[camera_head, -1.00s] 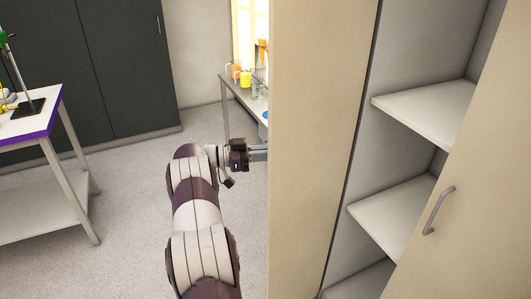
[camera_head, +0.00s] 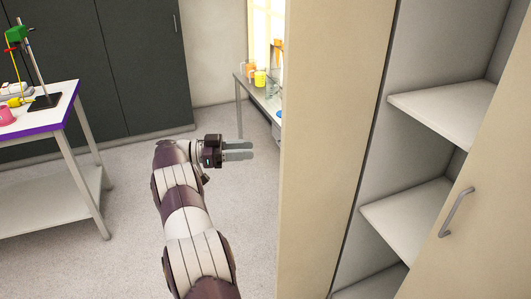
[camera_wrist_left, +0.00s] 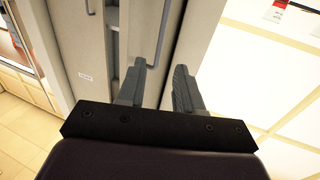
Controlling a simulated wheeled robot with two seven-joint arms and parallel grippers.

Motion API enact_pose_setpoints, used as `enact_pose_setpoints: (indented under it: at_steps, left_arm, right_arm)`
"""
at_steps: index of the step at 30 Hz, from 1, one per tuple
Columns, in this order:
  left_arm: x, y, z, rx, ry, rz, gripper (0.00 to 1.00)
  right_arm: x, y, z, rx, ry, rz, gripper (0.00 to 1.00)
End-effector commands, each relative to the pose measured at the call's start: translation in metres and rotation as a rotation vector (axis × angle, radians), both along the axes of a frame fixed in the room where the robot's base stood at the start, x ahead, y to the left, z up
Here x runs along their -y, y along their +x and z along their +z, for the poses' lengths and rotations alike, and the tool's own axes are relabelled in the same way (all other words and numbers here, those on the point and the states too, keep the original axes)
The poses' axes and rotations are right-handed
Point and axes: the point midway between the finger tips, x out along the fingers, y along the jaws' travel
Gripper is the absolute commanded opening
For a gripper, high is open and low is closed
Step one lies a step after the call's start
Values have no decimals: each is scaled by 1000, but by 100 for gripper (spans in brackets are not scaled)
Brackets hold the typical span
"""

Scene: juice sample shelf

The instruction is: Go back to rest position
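My left gripper (camera_head: 248,150) is in the head view, left of the tall beige cabinet (camera_head: 330,150), with both fingers pointing right toward its side panel. In the left wrist view, the left gripper (camera_wrist_left: 160,68) has its two grey fingers apart, with nothing between them. The cabinet's pale front and a long handle show behind the fingers there. My right gripper is in neither view.
The cabinet is open, with empty shelves (camera_head: 445,105) and a door handle (camera_head: 456,212) at right. A white bench (camera_head: 45,190) stands at left, before dark cupboards (camera_head: 100,70). A back table holds a yellow cup (camera_head: 260,79). Floor between is clear.

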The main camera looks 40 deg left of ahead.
Motion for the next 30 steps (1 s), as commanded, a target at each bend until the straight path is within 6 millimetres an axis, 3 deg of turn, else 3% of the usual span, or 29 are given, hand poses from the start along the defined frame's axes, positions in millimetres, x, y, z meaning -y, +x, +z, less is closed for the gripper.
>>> enact_pose_setpoints:
  at_steps: [6, 22, 23, 26, 28, 30]
  left_arm:
    - [-10, -12, 0, 0, 0, -1, 35]
    - [-12, -9, -1, 19, 35, 16, 35]
    - [-18, -4, -4, 30, 69, 54, 35]
    - [-66, 23, -21, 85, 162, 351, 35]
    - [-115, 33, -40, 48, 199, 682, 35]
    - [-136, 47, -59, -100, 230, 967, 35]
  right_arm:
    - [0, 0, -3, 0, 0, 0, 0]
    - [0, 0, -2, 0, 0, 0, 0]
    - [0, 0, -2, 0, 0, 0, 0]
    - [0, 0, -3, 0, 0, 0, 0]
    - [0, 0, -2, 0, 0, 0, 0]
    - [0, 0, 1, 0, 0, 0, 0]
